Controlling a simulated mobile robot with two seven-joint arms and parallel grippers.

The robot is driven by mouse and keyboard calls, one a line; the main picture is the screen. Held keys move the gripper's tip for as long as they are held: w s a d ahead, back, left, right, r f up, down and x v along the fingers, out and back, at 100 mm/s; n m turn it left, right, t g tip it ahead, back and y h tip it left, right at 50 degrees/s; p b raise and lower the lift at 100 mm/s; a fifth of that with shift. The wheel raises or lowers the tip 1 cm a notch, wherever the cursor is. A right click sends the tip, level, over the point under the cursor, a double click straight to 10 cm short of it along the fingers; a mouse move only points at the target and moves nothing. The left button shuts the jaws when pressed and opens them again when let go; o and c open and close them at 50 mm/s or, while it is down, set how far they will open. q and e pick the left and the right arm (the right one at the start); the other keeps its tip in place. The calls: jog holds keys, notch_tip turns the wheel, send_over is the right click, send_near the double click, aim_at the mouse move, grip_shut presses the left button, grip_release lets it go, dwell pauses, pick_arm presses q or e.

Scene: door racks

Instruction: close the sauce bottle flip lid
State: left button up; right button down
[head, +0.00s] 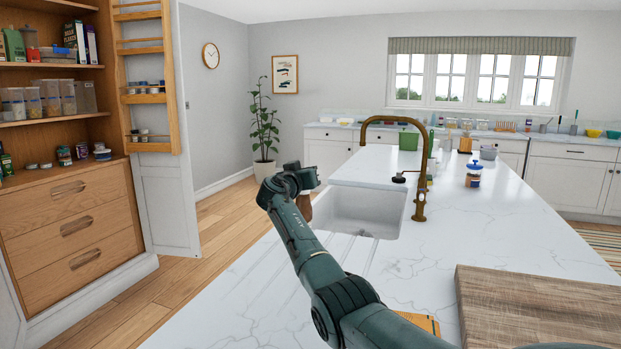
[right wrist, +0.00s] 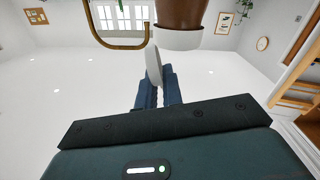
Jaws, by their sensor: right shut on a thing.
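The sauce bottle is brown with a white cap; it shows in the right wrist view (right wrist: 184,14), upside down in the picture like the room. Its flip lid (right wrist: 153,62) is a thin white piece standing up, open, from the edge of the cap (right wrist: 178,40). My right gripper (right wrist: 159,76) is shut at the lid, with the lid's end between the blue fingertips. In the head view the gripper (head: 306,178) is above the brown bottle (head: 304,206), partly hiding it. What supports the bottle's base is hidden. My left gripper is not in view.
A white sink (head: 357,212) with a brass faucet (head: 419,190) lies right of the bottle. A wooden board (head: 540,305) covers the near right of the marble counter (head: 480,215). A blue-lidded jar (head: 473,177) stands farther back. An open pantry (head: 70,215) is at left.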

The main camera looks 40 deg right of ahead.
jog(key=shift+w+a+f+n, duration=0.15)
jog(key=shift+w+n, duration=0.15)
jog(key=shift+n, duration=0.7)
jog(key=c, duration=1.5)
grip_release()
jog(key=shift+c, duration=0.2)
jog(key=b+v, duration=0.2)
jog(key=v, duration=1.1)
jog(key=shift+a, duration=0.1)
